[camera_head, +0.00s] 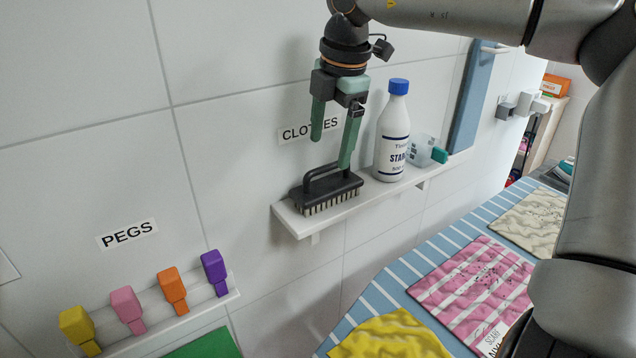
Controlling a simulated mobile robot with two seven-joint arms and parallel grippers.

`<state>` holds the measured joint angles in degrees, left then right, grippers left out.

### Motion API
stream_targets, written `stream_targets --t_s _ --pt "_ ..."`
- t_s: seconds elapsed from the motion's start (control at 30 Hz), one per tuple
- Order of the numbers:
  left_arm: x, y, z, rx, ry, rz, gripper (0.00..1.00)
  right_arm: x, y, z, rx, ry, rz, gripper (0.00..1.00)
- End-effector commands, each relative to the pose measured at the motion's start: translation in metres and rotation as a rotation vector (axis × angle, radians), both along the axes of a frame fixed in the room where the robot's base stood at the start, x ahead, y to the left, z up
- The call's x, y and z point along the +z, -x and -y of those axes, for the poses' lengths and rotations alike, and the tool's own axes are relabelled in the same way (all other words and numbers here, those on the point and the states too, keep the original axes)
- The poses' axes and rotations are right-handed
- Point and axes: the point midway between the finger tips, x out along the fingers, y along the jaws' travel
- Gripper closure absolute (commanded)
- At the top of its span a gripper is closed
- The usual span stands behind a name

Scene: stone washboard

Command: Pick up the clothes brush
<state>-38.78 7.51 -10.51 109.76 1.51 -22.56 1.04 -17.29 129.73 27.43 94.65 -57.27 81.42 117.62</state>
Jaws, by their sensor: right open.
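The clothes brush (328,194) is black with an arched handle and pale bristles. It lies bristles down at the left end of a white wall shelf (300,223), under a "CLOTHES" label. My right gripper (331,152) points down just above the brush, open, with its two green fingers apart. One fingertip hangs near the wall above the handle. The other reaches down close to the handle's right part; I cannot tell if it touches. Nothing is between the fingers. My left gripper is not in view.
A white starch bottle (392,138) with a blue cap stands right of the brush, close to the gripper. A clear spray bottle (422,150) lies beyond it. Coloured pegs (172,289) sit on a lower rack at left. A striped ironing board (385,298) holds folded cloths.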

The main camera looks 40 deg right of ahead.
Motion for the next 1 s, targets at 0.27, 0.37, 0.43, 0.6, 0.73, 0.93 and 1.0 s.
stream_targets --t_s 0.27,0.37,0.43,0.6,0.73,0.93,1.0 --pt "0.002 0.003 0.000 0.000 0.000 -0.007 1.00 -0.046 -0.009 0.000 0.002 -0.001 -0.003 0.15" --pt "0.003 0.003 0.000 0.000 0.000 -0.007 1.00 -0.052 -0.010 0.000 0.001 -0.001 -0.001 0.15" --pt "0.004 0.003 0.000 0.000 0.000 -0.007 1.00 -0.055 -0.011 0.000 0.001 -0.001 -0.001 0.15" --pt "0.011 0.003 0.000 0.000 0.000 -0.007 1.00 -0.073 -0.017 -0.001 0.001 -0.001 -0.004 0.15" --pt "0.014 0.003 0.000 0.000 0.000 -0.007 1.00 -0.090 -0.021 -0.001 0.001 -0.001 -0.005 0.15" --pt "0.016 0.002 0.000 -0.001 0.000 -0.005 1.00 -0.102 -0.024 -0.001 0.000 0.000 0.000 0.15" --pt "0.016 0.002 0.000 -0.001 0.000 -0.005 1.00 -0.103 -0.024 -0.001 0.000 0.000 0.001 0.15"
